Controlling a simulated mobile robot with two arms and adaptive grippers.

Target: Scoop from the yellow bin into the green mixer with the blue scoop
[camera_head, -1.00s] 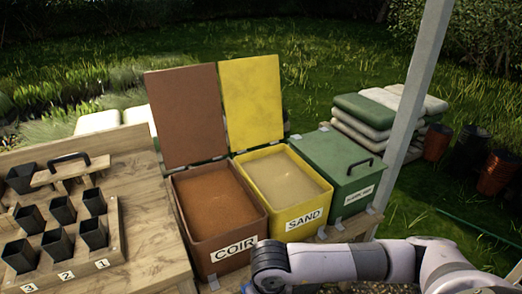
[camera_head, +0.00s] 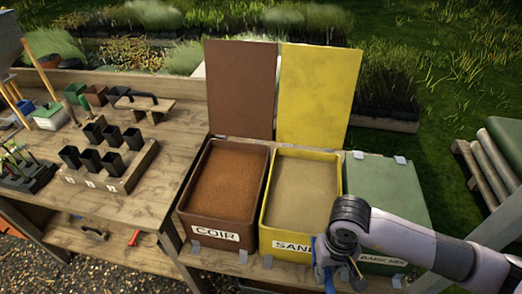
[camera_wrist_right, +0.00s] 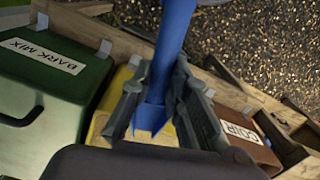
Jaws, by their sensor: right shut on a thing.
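The yellow bin (camera_head: 266,238), labelled SAND, stands open with its yellow lid (camera_head: 318,95) upright behind it and pale sand (camera_head: 305,190) inside. My right gripper (camera_head: 335,262) is in front of this bin's right corner, shut on the blue scoop (camera_head: 320,256). In the right wrist view the blue handle (camera_wrist_right: 174,42) runs between the fingers, with the yellow bin (camera_wrist_right: 100,122) beyond. The scoop's bowl is not clear. I cannot make out a green mixer. My left gripper is out of view.
The open brown COIR bin (camera_head: 184,206) is left of the yellow one. The closed green BARK MIX bin (camera_head: 385,195) is right. A wooden bench (camera_head: 150,205) with black pots (camera_head: 90,160) is at left. Stacked sacks (camera_head: 480,172) are at far right.

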